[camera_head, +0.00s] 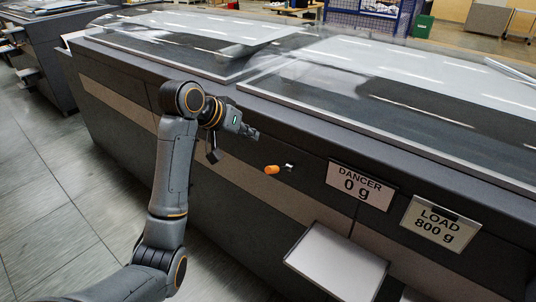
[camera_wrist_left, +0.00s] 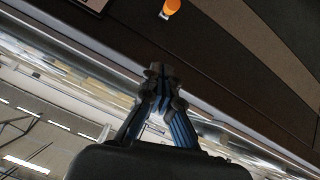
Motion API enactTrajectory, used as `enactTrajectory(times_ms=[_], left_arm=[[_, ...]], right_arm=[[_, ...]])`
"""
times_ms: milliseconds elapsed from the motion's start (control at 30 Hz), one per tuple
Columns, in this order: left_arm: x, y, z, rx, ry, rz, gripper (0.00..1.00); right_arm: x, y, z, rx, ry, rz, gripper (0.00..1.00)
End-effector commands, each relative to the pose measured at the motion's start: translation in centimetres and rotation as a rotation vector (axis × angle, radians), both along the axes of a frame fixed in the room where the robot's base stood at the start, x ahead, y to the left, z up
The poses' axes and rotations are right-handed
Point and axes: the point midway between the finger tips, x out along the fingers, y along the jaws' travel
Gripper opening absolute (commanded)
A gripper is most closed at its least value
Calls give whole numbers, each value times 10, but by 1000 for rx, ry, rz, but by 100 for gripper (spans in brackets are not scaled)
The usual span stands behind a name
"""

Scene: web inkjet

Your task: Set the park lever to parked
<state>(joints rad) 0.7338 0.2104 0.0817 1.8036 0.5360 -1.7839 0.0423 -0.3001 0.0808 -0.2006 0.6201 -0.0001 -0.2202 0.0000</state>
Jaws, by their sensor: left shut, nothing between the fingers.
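The park lever (camera_head: 279,169) is on the dark front panel of the machine, with an orange knob on a short metal stem that points to the left. The orange knob also shows in the left wrist view (camera_wrist_left: 171,7), cut by the top edge. My left gripper (camera_head: 256,134) is shut and empty, above and to the left of the lever and apart from it. Its closed fingers also show in the left wrist view (camera_wrist_left: 158,72). My right gripper is in neither view.
A "DANGER 0 g" sign (camera_head: 361,186) and a "LOAD 800 g" sign (camera_head: 435,224) are to the right of the lever. A white tray (camera_head: 337,263) juts out below them. The machine's glass-covered top (camera_head: 400,80) lies above the panel. Open tiled floor (camera_head: 60,200) is at the left.

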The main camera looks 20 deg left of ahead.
Motion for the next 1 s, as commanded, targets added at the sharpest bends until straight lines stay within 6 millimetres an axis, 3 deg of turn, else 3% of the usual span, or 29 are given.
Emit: enactTrajectory(times_ms=[433,867,1000], left_arm=[[8,-4,-8,-2,4,-1,0],[64,-31,-66,-4,7,-1,0],[56,-32,-84,0,6,2,0]], right_arm=[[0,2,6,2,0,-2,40],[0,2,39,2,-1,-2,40],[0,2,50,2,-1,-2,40]])
